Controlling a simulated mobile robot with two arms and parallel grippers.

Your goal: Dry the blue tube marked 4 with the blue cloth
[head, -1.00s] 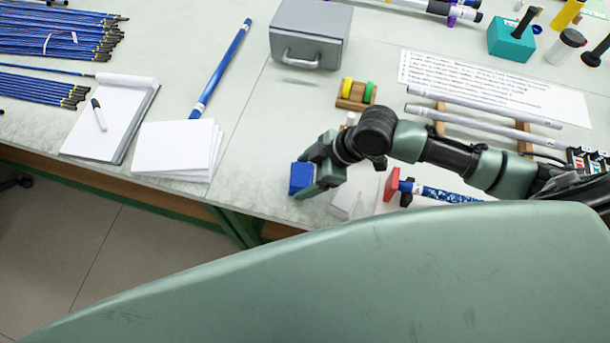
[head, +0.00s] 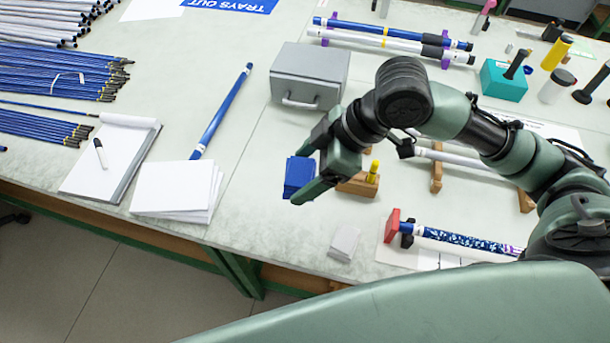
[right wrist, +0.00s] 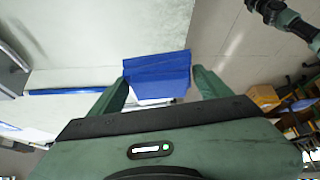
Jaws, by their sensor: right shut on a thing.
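My right gripper (head: 308,170) is shut on the blue cloth (head: 297,178), which looks like a folded block and hangs above the table. The cloth also shows between the fingers in the right wrist view (right wrist: 157,75). A plain blue tube (head: 221,112) lies left of the gripper, its lower end reaching the white papers. A speckled blue tube (head: 465,241) lies at the lower right against a red stop (head: 392,226). Another blue tube (head: 350,25) lies at the back in purple holders. No mark 4 is legible on any tube. My left gripper is not seen.
A grey box (head: 310,75) stands behind the gripper. A wooden block with a yellow peg (head: 358,185) is close at its right. A small white block (head: 344,242) lies near the front. White papers (head: 175,188) and a notepad (head: 112,155) lie at the left. Table between is clear.

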